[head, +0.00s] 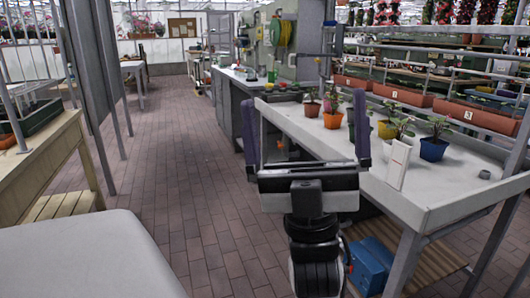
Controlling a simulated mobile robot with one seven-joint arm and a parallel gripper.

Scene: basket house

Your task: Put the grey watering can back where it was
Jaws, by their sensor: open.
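My gripper (303,98) is open and empty, its two fingers spread wide and pointing away from me. It is in front of the left edge of the white potting table (440,190). I cannot make out a grey watering can in this view. Small green items (271,75) stand on the workbench (235,76) farther back, too small to tell what they are.
Several potted plants, among them a blue pot (433,149), stand on the table near a white upright card (396,165). A blue crate (370,266) sits below. A wooden bench (45,165) is left. The brick aisle (185,170) is clear.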

